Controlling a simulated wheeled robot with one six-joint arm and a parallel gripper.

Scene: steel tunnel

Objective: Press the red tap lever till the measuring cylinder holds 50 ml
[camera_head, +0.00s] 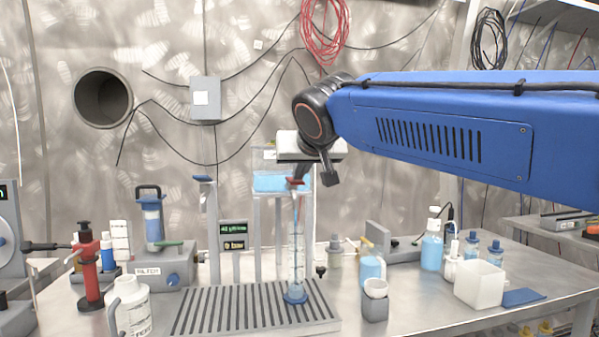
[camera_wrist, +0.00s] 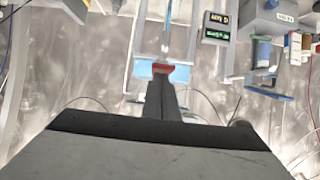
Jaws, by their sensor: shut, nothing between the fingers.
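The measuring cylinder (camera_head: 296,255) is tall, clear and upright on its blue foot, on the slotted drip tray (camera_head: 215,318). Its liquid level is too faint to read. The red tap lever (camera_head: 293,181) sits above the cylinder, in front of a tank of blue liquid (camera_head: 266,182). My gripper (camera_head: 301,176) is shut and empty, its fingertips at the lever, seemingly touching it. In the wrist view the closed fingers (camera_wrist: 160,84) meet the red lever (camera_wrist: 156,68), partly hiding it. A thin blue streak shows below the tap; I cannot tell whether it is flowing liquid.
A small display with green characters (camera_head: 233,235) stands left of the cylinder. Bottles, a small cup (camera_head: 376,288) and a white box (camera_head: 480,284) are at right.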

